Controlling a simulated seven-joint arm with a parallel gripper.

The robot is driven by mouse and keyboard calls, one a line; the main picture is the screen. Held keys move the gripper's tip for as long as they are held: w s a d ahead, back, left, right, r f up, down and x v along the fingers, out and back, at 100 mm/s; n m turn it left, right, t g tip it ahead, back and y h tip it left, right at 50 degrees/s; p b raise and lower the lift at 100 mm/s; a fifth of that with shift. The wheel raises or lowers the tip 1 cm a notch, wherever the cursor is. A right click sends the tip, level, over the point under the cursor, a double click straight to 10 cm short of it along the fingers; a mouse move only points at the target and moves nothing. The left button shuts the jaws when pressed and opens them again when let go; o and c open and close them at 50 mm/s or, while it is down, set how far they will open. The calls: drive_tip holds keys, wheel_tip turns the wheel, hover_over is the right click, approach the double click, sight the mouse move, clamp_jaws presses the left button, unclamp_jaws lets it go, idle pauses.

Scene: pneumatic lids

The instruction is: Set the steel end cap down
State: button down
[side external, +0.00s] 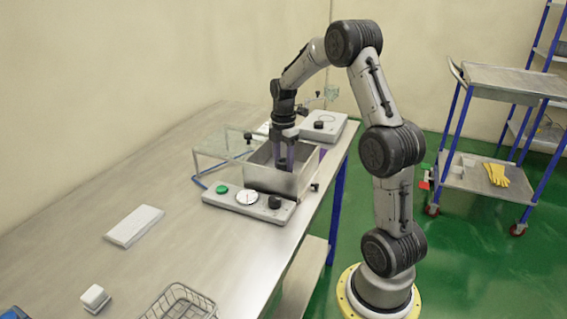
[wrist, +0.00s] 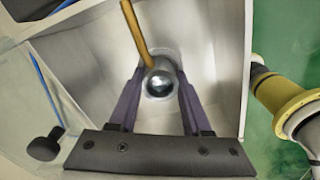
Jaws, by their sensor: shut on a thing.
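The steel end cap (wrist: 160,84) is a shiny round metal piece between the two purple fingers of my gripper (wrist: 161,76) in the wrist view. My gripper is shut on it. In the side external view my gripper (side external: 283,160) points down inside an open metal box (side external: 272,183). The box walls surround the fingers, and the end cap is mostly hidden there. A brass-coloured rod (wrist: 134,33) runs up from beside the cap in the wrist view. I cannot tell whether the cap touches the box floor.
A clear lid (side external: 222,148) stands open left of the box. The front panel has a green button (side external: 222,189), a white gauge (side external: 247,197) and a black knob (side external: 275,202). A white block (side external: 134,226) and a wire basket (side external: 180,301) are on the bench (side external: 150,180).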

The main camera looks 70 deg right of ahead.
drive_tip(key=shift+c, duration=1.8)
unclamp_jaws()
drive_tip(key=shift+f, duration=0.2)
wheel_tip(320, 180, up, 11)
drive_tip(key=s+a+r+m+t, duration=0.1)
drive_tip(key=s+a+r+m, duration=0.15)
drive_tip(key=a+r, duration=0.45)
drive_tip(key=s+a+f+m+t, duration=0.2)
drive_tip(key=s+a+m, duration=0.3)
drive_tip(key=s+a, duration=0.2)
drive_tip(key=s+a+f+m+t, duration=0.2)
drive_tip(key=s+a+m, duration=0.4)
drive_tip(key=a, duration=0.6)
drive_tip(key=shift+s+a+f+t, duration=0.25)
drive_tip(key=shift+s+f+t, duration=0.05)
drive_tip(key=shift+s+f, duration=0.3)
